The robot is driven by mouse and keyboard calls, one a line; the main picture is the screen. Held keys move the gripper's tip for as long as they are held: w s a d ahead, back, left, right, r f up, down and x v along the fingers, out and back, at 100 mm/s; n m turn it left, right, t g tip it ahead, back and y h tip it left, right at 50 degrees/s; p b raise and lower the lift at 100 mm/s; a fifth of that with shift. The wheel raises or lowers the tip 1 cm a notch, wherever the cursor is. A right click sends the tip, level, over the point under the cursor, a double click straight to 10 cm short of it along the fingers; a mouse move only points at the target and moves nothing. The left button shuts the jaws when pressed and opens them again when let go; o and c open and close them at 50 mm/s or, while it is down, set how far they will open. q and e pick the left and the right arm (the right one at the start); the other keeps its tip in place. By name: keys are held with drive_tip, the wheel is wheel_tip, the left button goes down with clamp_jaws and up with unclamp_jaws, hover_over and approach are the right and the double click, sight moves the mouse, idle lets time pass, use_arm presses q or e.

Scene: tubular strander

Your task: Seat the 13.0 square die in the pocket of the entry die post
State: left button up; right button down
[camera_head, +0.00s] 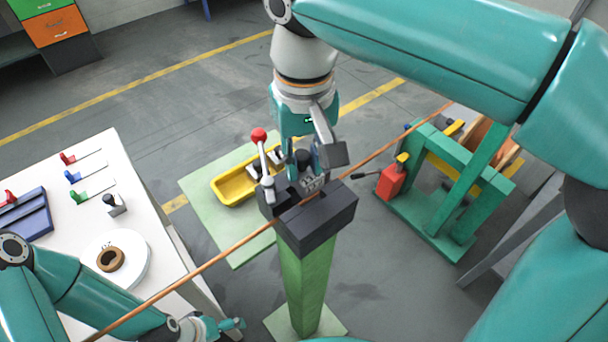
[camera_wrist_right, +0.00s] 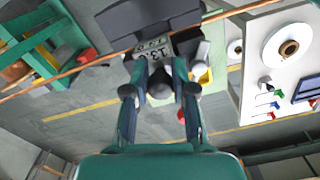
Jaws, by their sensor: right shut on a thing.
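The entry die post is a green column topped by a dark block (camera_head: 322,222), with a red-knobbed lever (camera_head: 259,136) at its left side. My right gripper (camera_head: 304,164) comes down at the block's far side, shut on the 13.0 square die (camera_head: 312,184). In the right wrist view the grey die (camera_wrist_right: 154,48) shows its 13.0 marking, and my right gripper (camera_wrist_right: 160,78) closes on its dark round grip. The die is at the edge of the dark block (camera_wrist_right: 150,16); how deep it sits in the pocket is hidden. My left gripper (camera_head: 228,326) is low at the left, its fingers unclear.
A copper-coloured wire (camera_head: 215,260) runs diagonally across the post's block. A white table (camera_head: 150,215) with small coloured-handled tools stands at left. A yellow tray (camera_head: 232,190) lies on a green mat behind the post. A green frame (camera_head: 432,215) with a red bottle stands at right.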

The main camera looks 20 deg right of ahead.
sight(303, 174)
drive_tip(key=shift+s+f, duration=0.25)
drive_tip(key=shift+f, duration=0.75)
drive_tip(key=shift+s+f, duration=0.2)
drive_tip(key=shift+f, duration=0.75)
drive_tip(key=c, duration=1)
unclamp_jaws()
drive_tip(key=shift+b, duration=0.3)
drive_tip(key=shift+o, duration=0.2)
drive_tip(key=shift+w, duration=0.35)
drive_tip(key=shift+r, duration=0.1)
